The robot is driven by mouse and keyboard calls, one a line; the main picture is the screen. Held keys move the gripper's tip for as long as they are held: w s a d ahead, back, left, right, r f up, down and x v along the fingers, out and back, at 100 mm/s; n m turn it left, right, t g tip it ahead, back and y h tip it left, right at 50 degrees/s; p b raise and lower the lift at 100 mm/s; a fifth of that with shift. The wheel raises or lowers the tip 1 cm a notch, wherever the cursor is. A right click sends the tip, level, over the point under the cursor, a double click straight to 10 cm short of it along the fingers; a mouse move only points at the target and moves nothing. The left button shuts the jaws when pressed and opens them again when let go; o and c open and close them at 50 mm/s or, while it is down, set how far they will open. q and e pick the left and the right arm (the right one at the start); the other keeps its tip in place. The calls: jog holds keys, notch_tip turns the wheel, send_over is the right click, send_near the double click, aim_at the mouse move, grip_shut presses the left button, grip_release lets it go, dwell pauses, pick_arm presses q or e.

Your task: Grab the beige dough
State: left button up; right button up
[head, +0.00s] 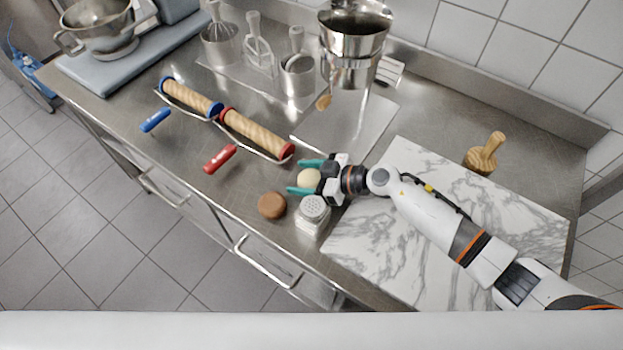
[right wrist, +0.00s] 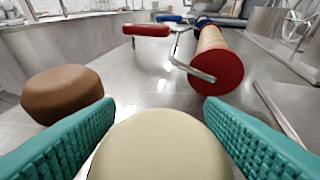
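The beige dough (head: 309,180) is a small pale round piece on the steel counter, between the teal fingers of my right gripper (head: 306,177). In the right wrist view the dough (right wrist: 160,148) fills the bottom middle, with one finger on each side. The right gripper (right wrist: 160,140) is open; a small gap seems to show beside the dough on the right, and contact on the left cannot be told. A brown dough (head: 272,205) lies to the left, outside the fingers, and also shows in the wrist view (right wrist: 62,92). My left gripper is not in view.
A shaker (head: 313,211) stands just below the gripper. A marble board (head: 400,255) lies under my right arm. A steel pot (head: 352,45) and utensils stand at the back.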

jog(key=c, duration=0.6)
jog(key=shift+r, duration=0.1)
